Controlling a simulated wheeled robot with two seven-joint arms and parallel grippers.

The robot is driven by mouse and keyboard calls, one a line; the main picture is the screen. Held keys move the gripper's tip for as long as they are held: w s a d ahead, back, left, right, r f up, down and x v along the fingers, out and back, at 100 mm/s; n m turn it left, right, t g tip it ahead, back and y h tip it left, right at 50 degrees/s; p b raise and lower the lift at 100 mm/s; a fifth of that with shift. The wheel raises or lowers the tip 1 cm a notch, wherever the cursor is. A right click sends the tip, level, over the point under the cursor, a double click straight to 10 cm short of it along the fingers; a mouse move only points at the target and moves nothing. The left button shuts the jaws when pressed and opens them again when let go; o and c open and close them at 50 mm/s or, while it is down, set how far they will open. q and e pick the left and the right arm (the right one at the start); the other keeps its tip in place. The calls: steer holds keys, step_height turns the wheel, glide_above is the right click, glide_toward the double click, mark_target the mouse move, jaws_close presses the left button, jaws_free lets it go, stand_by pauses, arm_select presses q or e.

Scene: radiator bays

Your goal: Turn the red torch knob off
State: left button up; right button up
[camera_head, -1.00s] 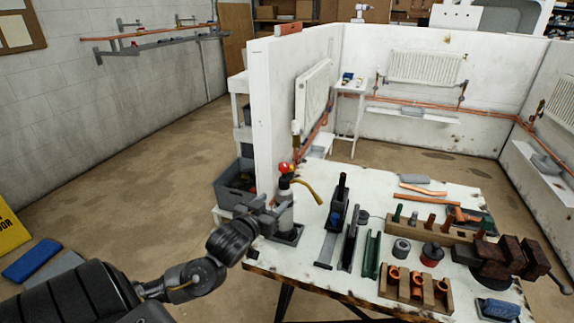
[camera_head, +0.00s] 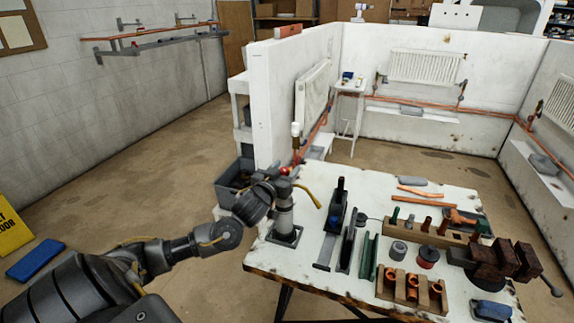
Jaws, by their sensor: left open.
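The torch (camera_head: 285,215) stands upright in a dark square base at the left end of the workbench. Its curved brass nozzle (camera_head: 309,194) points to the right. The red torch knob (camera_head: 284,171) shows at the top of the torch, just above my gripper and partly covered by it. My left gripper (camera_head: 276,183) comes in from the left at the torch head, close beside the knob, with its jaws open. I cannot tell whether its fingers touch the knob or stand around it. My right gripper is not in view.
The white workbench (camera_head: 305,277) carries dark stands and channels, a wooden block (camera_head: 412,290) with copper fittings and a rusty vise (camera_head: 497,259). A grey crate (camera_head: 228,193) is on the shelf behind my left gripper. A white partition (camera_head: 262,105) rises behind the torch.

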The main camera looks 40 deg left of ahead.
arm_select(q)
steer(key=shift+w+a, duration=0.15)
steer(key=shift+w, duration=0.45)
steer(key=shift+c, duration=0.9)
steer(key=c, duration=0.8)
